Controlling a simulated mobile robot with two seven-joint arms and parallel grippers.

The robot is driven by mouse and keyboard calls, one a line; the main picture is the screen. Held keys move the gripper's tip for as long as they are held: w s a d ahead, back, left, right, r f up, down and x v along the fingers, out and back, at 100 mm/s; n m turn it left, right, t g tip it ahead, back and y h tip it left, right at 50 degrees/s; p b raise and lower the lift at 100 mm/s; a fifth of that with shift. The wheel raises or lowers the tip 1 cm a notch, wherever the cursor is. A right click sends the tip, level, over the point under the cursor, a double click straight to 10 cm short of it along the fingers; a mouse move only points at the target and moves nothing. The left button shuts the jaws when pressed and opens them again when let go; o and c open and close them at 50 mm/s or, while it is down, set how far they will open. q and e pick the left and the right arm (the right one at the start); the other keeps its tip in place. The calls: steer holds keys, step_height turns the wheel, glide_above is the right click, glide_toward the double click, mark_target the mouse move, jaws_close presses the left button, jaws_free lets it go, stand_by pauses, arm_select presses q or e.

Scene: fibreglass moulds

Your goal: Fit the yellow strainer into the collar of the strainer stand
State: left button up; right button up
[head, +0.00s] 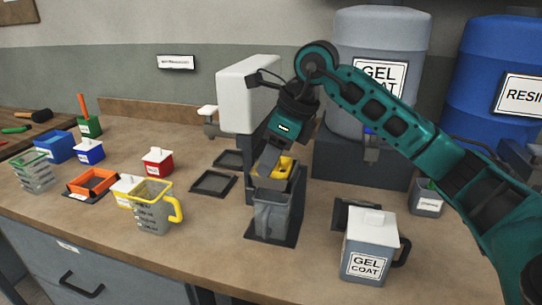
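The yellow strainer (284,167) is at the fingers of my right gripper (270,160), which reaches down from above and looks shut on it. The strainer is at the top of the dark strainer stand (297,200), over its collar. The fingers hide part of the strainer and the collar, so I cannot tell whether it is seated or just above. A grey translucent cup (273,218) stands in the stand below the collar. My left gripper is not in view.
A lidded gel coat jug (370,258) stands right of the stand. A yellow-rimmed measuring jug (150,215) stands to the left. Empty dark trays (213,183) lie behind left. A gel coat drum (378,40) and a blue resin drum (490,85) are at the back.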

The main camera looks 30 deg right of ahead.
steer(key=shift+r, duration=0.3)
steer(key=p+v, duration=0.1)
steer(key=v, duration=1)
steer(key=shift+s+d+r, duration=0.15)
steer(key=shift+d+r, duration=0.05)
steer(key=shift+r, duration=0.1)
steer(key=shift+s, duration=0.1)
